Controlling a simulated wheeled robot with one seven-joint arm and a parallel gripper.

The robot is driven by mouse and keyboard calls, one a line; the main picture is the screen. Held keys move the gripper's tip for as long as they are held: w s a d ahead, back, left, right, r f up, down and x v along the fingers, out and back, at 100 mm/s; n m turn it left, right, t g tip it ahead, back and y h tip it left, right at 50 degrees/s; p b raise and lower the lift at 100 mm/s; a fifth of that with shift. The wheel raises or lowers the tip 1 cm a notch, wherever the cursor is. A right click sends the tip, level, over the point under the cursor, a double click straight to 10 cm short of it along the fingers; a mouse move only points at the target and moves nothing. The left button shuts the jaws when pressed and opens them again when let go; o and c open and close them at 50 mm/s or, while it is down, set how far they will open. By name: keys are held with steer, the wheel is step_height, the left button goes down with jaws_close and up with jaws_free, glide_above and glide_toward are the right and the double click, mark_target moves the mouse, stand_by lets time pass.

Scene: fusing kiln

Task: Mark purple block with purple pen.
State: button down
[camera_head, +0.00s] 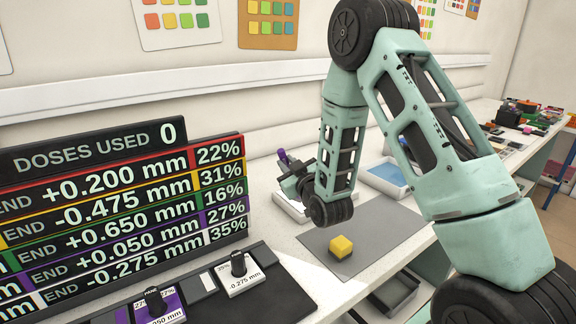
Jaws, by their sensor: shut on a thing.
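My gripper (297,178) is at the far side of the bench, left of my wrist, partly hidden by my own arm. It is shut on a small purple object (282,156) that sticks up above it and looks like the purple pen. Its lower part is hidden by the jaws. I cannot make out a purple block in this view. A yellow block (341,246) sits on a grey mat (387,236), in front of and apart from my gripper.
A white tray (287,206) lies below my gripper. A blue-bottomed tray (386,180) lies behind my arm. A readout board (110,180) shows "DOSES USED 0". Black-knobbed holders with a purple card (168,302) and a white card (246,281) stand front left. Clutter fills the far right bench.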

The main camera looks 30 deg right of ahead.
steer(key=shift+s+d+b, duration=0.4)
steer(key=shift+s+b, duration=0.5)
steer(key=shift+b, duration=0.45)
steer(key=shift+s+d+b, duration=0.35)
steer(key=shift+s+b, duration=0.5)
steer(key=shift+b, duration=0.5)
stand_by(0.5)
steer(key=shift+r, duration=0.1)
step_height(320, 180, up, 7)
steer(key=p, duration=0.4)
stand_by(0.7)
